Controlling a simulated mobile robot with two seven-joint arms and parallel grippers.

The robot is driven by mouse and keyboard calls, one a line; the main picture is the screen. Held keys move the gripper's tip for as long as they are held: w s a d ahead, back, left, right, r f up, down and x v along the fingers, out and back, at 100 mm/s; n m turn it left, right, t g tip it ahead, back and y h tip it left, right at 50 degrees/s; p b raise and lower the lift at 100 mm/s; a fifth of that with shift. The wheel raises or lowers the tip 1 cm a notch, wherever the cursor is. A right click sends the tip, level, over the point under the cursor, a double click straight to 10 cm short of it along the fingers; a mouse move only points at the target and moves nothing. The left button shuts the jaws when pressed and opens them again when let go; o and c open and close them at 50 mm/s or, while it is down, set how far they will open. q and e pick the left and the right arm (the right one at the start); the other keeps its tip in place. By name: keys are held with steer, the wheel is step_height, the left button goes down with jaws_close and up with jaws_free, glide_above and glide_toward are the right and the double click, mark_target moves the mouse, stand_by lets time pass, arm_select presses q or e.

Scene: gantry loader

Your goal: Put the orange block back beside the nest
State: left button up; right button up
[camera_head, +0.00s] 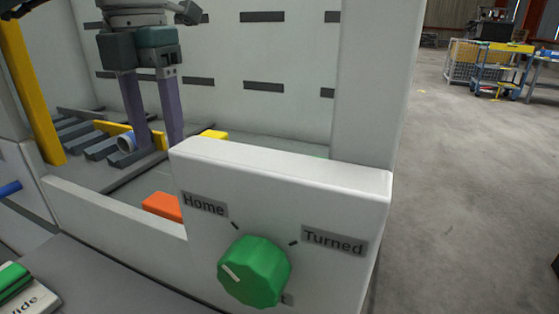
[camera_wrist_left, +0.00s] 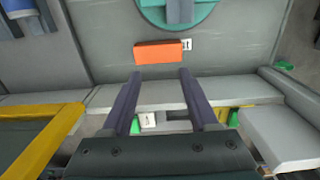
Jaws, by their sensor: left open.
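The orange block (camera_head: 162,206) lies on the grey deck behind the white panel, which hides its right part. In the left wrist view the orange block (camera_wrist_left: 158,52) lies flat below a round teal plate (camera_wrist_left: 205,16), beside a small white label (camera_wrist_left: 187,44). I cannot tell which part is the nest. My left gripper (camera_head: 160,148) points down with its purple fingers apart and nothing between them. In the wrist view its fingertips (camera_wrist_left: 160,74) spread about as wide as the block, which shows beyond them. My right gripper is out of view.
The white panel (camera_head: 284,173) with a green knob (camera_head: 254,271), labelled Home and Turned, stands in front. The knob's white mark is at its left. Yellow bars (camera_head: 42,100), grey rails and a blue-white cylinder (camera_head: 126,142) are at the left. Open floor lies right.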

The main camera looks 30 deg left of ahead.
arm_select(q)
steer(key=n, duration=1.8)
glide_above(174, 204)
steer(key=f, duration=0.4)
steer(key=shift+s+d+f, duration=0.15)
steer(key=shift+s+d, duration=0.1)
step_height(174, 204, down, 6)
steer(key=shift+w+a+f, duration=0.15)
steer(key=shift+f, duration=0.05)
jaws_close()
